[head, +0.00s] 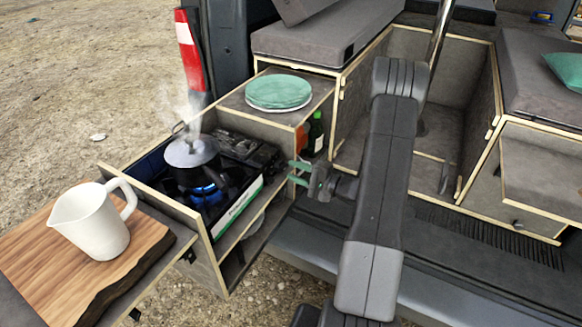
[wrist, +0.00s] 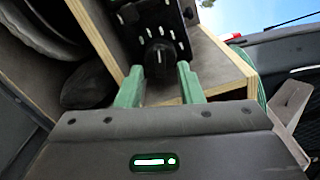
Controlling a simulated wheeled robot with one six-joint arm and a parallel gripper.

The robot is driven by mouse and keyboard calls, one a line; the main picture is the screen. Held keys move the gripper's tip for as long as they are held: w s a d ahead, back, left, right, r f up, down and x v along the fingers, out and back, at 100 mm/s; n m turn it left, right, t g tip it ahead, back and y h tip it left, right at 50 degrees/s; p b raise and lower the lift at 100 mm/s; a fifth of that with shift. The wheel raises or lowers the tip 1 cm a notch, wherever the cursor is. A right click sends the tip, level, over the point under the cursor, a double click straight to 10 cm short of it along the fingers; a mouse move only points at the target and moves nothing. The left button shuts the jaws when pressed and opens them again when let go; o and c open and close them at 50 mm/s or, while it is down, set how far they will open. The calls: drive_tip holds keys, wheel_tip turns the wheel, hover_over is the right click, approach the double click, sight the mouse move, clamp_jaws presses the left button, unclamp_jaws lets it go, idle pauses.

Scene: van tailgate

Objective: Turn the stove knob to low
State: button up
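The camp stove (head: 238,209) sits in the pull-out drawer, with a blue flame under a steaming dark pot (head: 193,165). In the wrist view the black stove knob (wrist: 159,58) is on a dark panel with white marks around it and a pale pointer line on its face. My gripper (head: 291,172) is at the stove's right end, its green fingers pointing at it. In the wrist view my gripper (wrist: 158,75) has its fingers apart, with the knob centred just beyond the tips. I see no contact. The knob cannot be made out in the head view.
The drawer's wooden wall (wrist: 215,55) is close to the right finger in the wrist view. A green bottle (head: 316,132) stands in the cubby behind my gripper. Teal plates (head: 279,92) lie on the cabinet top. A white jug (head: 92,222) stands on a wooden board (head: 40,262).

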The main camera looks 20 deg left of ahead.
drive_tip(key=shift+w+a, duration=0.1)
drive_tip(key=shift+a, duration=1)
clamp_jaws()
drive_tip(key=shift+f+m, duration=0.1)
drive_tip(key=shift+m, duration=0.2)
drive_tip(key=shift+m+b, duration=1.8)
drive_tip(key=shift+m, duration=1.6)
